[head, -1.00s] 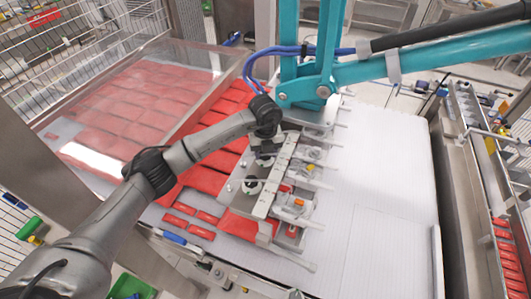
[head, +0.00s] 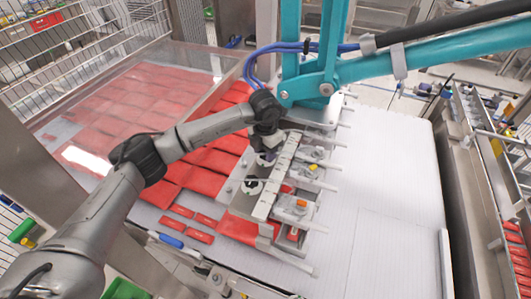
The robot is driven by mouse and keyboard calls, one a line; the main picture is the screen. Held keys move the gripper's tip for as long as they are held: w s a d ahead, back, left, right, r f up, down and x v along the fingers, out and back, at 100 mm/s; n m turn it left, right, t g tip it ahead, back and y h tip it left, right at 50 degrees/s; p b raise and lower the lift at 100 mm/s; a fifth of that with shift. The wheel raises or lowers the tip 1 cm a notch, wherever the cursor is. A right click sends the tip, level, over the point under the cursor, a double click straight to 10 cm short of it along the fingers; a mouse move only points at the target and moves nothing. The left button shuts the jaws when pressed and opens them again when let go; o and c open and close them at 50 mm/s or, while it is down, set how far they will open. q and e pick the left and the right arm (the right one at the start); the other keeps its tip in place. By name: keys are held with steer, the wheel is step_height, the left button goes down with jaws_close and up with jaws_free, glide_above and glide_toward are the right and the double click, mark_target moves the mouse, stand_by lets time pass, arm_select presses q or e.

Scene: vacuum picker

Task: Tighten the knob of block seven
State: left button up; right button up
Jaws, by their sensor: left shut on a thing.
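The picker head (head: 283,175) is a long metal bar with a plate and several small blocks, some with orange or yellow parts, over the conveyor. My left gripper (head: 266,157) points down at the far part of the plate, left of the bar. Its fingers are small and dark, shut on what looks like a knob, mostly hidden by the gripper and wrist. I cannot read any block number. A round dark-and-white fitting (head: 252,187) sits on the plate nearer me. My right gripper is not in view.
Red packs (head: 195,180) lie under and left of the picker head. A teal arm (head: 430,65) with blue hoses stands behind and crosses above right. A clear cover (head: 130,95) is at the left. The white belt (head: 390,170) is bare at the right.

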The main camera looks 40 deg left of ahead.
arm_select(q)
steer(key=m+b, duration=0.1)
steer(key=m, duration=0.5)
steer(key=shift+b, duration=0.4)
steer(key=shift+a+m, duration=0.1)
steer(key=shift+m, duration=1.1)
steer(key=o, duration=0.9)
steer(key=shift+r+b, duration=0.1)
steer(key=shift+b, duration=0.2)
